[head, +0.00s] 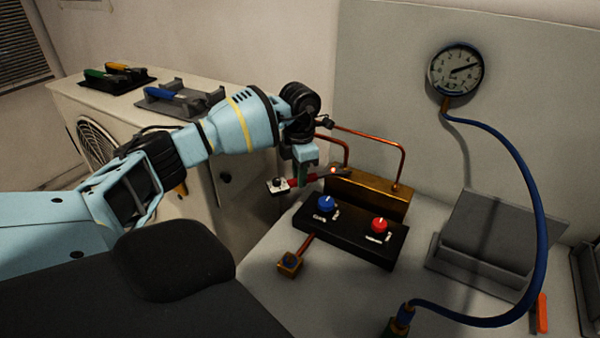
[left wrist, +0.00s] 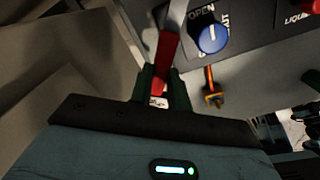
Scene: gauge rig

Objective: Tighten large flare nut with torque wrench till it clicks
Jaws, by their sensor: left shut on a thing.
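My left gripper (head: 303,178) is shut on the red handle of the torque wrench (head: 296,184). A small pale block shows at the handle's left end. The wrench reaches right toward the brass-coloured block (head: 372,196) behind the black valve panel, where a small bright red spot shows near its tip. In the left wrist view the green fingers (left wrist: 164,88) hold the red handle (left wrist: 167,58), and its metal shaft runs up out of frame. I cannot make out the large flare nut or tell whether the wrench is on it. My right gripper is in neither view.
The black panel (head: 351,240) carries a blue knob (head: 326,204) and a red knob (head: 379,225). Copper pipes (head: 402,160) rise behind it. A blue hose (head: 541,210) runs from the gauge (head: 456,70) to the bench front. A grey stand (head: 490,240) is at right.

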